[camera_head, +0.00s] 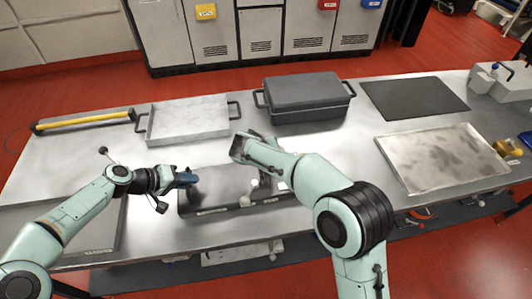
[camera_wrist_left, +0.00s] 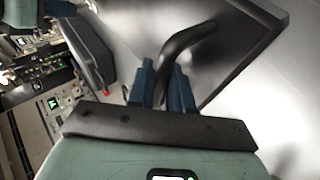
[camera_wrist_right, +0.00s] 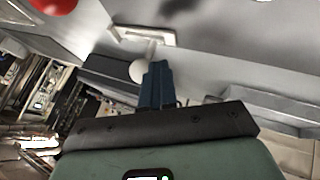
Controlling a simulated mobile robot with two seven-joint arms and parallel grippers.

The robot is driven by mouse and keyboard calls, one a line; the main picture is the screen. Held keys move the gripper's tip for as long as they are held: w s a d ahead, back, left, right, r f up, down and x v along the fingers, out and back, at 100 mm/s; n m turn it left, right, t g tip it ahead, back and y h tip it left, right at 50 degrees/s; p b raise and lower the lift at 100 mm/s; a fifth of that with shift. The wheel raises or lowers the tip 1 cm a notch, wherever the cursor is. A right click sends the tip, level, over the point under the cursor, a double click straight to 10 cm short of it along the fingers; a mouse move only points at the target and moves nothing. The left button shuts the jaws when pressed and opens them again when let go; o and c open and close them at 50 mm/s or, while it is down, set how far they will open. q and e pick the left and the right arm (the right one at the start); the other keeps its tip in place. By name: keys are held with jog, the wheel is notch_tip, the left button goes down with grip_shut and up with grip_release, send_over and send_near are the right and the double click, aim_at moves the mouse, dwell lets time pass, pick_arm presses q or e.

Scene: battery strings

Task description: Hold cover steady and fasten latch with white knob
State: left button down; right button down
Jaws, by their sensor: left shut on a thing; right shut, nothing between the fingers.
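The cover (camera_head: 218,184) is a dark grey metal lid lying near the table's front edge, partly hidden by my right arm. My left gripper (camera_head: 187,178) is at its left end. In the left wrist view my left gripper (camera_wrist_left: 161,72) is shut on the cover's black handle (camera_wrist_left: 192,40). The latch's white knob (camera_head: 245,201) is at the cover's front side. In the right wrist view my right gripper (camera_wrist_right: 157,70) is shut and empty, with its tips close beside the white knob (camera_wrist_right: 138,71); contact cannot be told. A pale bracket (camera_wrist_right: 150,37) is beyond the knob.
A grey lidded case (camera_head: 306,95) and a light tray (camera_head: 188,118) stand behind the cover. A stained metal tray (camera_head: 440,158) and a black mat (camera_head: 413,97) lie to the right. A yellow-handled bar (camera_head: 85,120) lies back left. Another dark panel (camera_head: 100,225) is front left.

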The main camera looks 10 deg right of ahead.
pick_arm(q)
jog(key=shift+s+a+f, duration=0.2)
jog(key=shift+a+f, duration=0.05)
jog(key=shift+f, duration=0.35)
pick_arm(e)
jog(key=d, duration=0.3)
jog(key=shift+f, duration=0.1)
jog(key=shift+a, duration=0.2)
jog(key=shift+s+a, duration=0.1)
jog(key=shift+a, duration=0.2)
jog(key=a, duration=0.3)
jog(key=shift+s+a+f, duration=0.1)
jog(key=shift+s+f, duration=0.2)
jog(key=shift+s, duration=0.1)
jog(key=v, duration=1)
pick_arm(q)
jog(key=c, duration=1)
grip_release()
jog(key=shift+o, duration=0.2)
